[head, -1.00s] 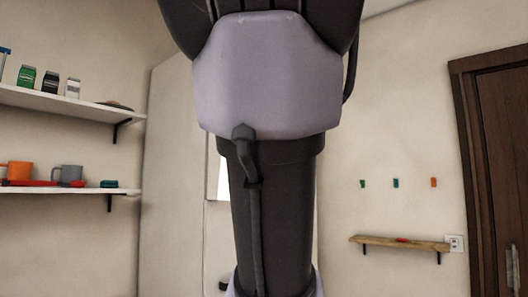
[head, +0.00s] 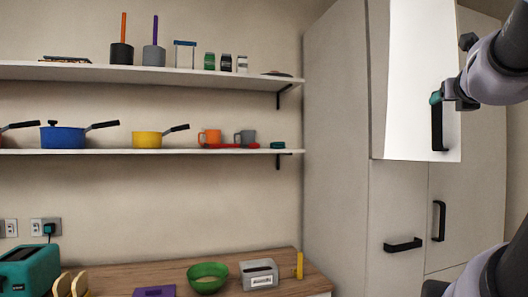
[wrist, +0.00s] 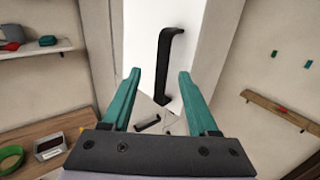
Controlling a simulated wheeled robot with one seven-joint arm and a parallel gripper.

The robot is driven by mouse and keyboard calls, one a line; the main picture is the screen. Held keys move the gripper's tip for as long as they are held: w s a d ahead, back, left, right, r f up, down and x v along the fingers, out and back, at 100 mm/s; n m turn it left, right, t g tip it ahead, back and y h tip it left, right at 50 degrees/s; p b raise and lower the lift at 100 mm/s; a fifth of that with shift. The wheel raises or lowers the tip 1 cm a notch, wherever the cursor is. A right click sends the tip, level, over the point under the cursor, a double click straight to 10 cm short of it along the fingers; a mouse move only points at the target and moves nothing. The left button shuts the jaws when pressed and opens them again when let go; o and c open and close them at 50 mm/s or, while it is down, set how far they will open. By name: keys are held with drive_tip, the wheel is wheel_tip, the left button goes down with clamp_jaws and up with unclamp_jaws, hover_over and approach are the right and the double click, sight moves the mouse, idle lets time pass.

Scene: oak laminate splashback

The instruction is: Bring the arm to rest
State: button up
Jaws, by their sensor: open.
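My gripper (wrist: 165,98) is open and empty in the wrist view, with its two teal fingers apart. The black upright handle (wrist: 166,62) of a white upper cabinet door lies ahead, in line with the gap between the fingers. In the head view my gripper (head: 437,97) is at the right, close to the door handle (head: 437,127). Whether a finger touches the handle cannot be told. The white door (head: 408,80) is brighter than the tall cabinet (head: 338,150) and looks ajar. My arm comes in from the right edge, mostly out of frame.
Wall shelves (head: 160,152) hold several pans and mugs at left. Below is a wooden counter (head: 225,288) with a green bowl (head: 207,277), a grey toaster-like box (head: 258,273) and a teal toaster (head: 28,270). In the wrist view, a narrow wooden shelf (wrist: 275,108) is at right.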

drive_tip(key=w+a+f+n+g+y, duration=0.1)
drive_tip(key=w+a+f+n+y, duration=0.3)
drive_tip(key=a+n, duration=0.5)
drive_tip(key=w+a+f+n+g+y, duration=0.1)
drive_tip(key=a+f+n+y, duration=0.45)
drive_tip(key=n, duration=0.45)
drive_tip(key=s+a+f+n+g, duration=0.2)
drive_tip(key=a+f+n+g, duration=0.1)
drive_tip(key=n, duration=0.6)
drive_tip(key=s+a+f+n+g, duration=0.3)
drive_tip(key=a+f+n+g, duration=0.1)
drive_tip(key=f+n, duration=0.4)
drive_tip(key=shift+s+a+f+n, duration=0.2)
drive_tip(key=shift+a+f+n, duration=0.1)
drive_tip(key=shift+a+n, duration=0.25)
